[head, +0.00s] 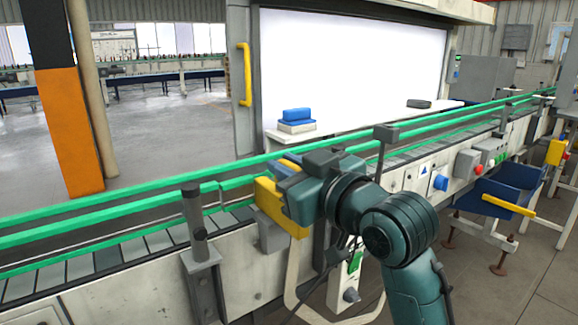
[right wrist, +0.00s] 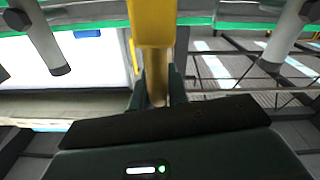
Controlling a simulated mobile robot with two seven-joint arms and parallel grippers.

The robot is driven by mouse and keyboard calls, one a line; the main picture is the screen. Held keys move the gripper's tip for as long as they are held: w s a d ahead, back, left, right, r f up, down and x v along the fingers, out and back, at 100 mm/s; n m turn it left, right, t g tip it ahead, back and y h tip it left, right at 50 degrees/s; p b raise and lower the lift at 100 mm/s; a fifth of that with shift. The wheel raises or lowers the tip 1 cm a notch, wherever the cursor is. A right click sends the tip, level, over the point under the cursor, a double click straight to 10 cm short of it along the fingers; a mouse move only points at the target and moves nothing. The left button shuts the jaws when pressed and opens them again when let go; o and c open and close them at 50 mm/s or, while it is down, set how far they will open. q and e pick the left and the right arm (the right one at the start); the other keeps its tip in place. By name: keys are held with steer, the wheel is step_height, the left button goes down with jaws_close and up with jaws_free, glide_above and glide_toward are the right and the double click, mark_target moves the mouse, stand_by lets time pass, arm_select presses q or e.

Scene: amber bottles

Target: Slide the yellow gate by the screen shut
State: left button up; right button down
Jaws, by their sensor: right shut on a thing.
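The yellow gate (head: 268,198) is at the near side of the conveyor, in front of the lit white screen (head: 350,70). My right gripper (head: 288,188) is shut on it and hides part of it. In the right wrist view, the yellow bar of the gate (right wrist: 153,25) runs down between the fingers of my right gripper (right wrist: 156,92). How far the gate stands open or shut cannot be told. My left gripper is not in view.
Green rails (head: 110,222) run along the conveyor, with a dark post (head: 194,215) left of my gripper. A grey panel with a yellow handle (head: 246,75) stands left of the screen. A blue bin (head: 510,190) is at the right.

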mark_target(267, 182)
steer(key=shift+d, duration=0.1)
steer(key=shift+w+r, duration=0.1)
steer(key=shift+w, duration=0.15)
steer(key=p+x, duration=0.3)
steer(key=x, duration=0.3)
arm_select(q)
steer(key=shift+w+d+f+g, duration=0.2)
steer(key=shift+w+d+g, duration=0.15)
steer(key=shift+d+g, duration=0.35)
arm_select(e)
steer(key=c, duration=1.8)
jaws_free()
steer(key=shift+r, duration=0.1)
steer(key=o, duration=0.3)
steer(key=shift+w+f, duration=0.15)
steer(key=shift+f, duration=0.05)
steer(key=shift+o, duration=0.5)
